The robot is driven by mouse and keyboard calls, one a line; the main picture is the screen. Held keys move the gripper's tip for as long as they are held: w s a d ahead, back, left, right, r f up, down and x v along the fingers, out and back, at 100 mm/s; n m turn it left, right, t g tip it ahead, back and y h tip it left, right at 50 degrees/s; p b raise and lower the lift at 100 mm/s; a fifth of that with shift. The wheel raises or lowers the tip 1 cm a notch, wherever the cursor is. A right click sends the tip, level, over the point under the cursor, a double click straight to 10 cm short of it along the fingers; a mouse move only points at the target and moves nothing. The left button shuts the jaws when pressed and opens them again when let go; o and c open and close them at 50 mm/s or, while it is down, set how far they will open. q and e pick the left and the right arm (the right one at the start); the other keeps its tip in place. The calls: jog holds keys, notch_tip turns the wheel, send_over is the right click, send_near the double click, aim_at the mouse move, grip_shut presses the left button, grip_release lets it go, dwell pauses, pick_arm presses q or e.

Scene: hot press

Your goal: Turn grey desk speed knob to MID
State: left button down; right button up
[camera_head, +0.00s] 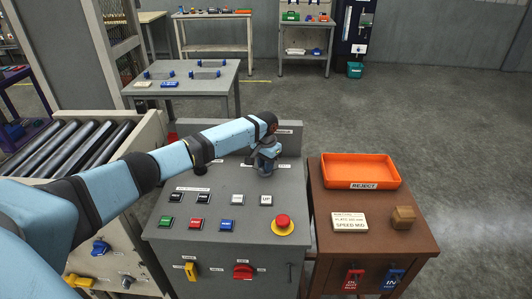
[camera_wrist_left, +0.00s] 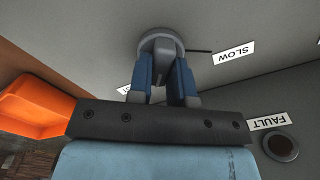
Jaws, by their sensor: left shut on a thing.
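The grey desk (camera_head: 255,217) stands in the middle of the head view. My left gripper (camera_head: 264,171) reaches down to its top near the back. In the left wrist view the round grey knob (camera_wrist_left: 161,42) sits between the two blue fingers of my left gripper (camera_wrist_left: 163,68), which is shut on it. A thin dark mark beside the knob runs toward the right, near the SLOW label (camera_wrist_left: 234,53). Another label (camera_wrist_left: 124,89) is mostly hidden by a finger. The MID label cannot be read. In the head view my gripper hides the knob. My right gripper is not in view.
Several push buttons and a red emergency stop (camera_head: 283,222) stand on the desk in front of my arm. A FAULT lamp (camera_wrist_left: 281,147) is near the gripper. A brown cabinet (camera_head: 380,228) with an orange reject tray (camera_head: 360,170) stands to the right.

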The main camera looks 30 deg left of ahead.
pick_arm(q)
jog(key=n+p, duration=0.4)
jog(key=p, duration=0.1)
jog(key=n+p, duration=0.1)
jog(key=p, duration=0.1)
jog(key=shift+a+r+n, duration=0.1)
jog(key=shift+r+n, duration=0.15)
jog(key=shift+n, duration=0.15)
jog(key=shift+f+n+p, duration=0.1)
jog(key=shift+n+p, duration=0.3)
jog(key=shift+p, duration=0.25)
jog(key=shift+n, duration=0.4)
jog(key=shift+p, duration=0.3)
jog(key=shift+a, duration=0.1)
jog(key=c, duration=1)
grip_release()
jog(key=shift+f, duration=0.1)
jog(key=shift+c, duration=0.2)
notch_tip(320, 180, up, 14)
jog(key=shift+b, duration=0.45)
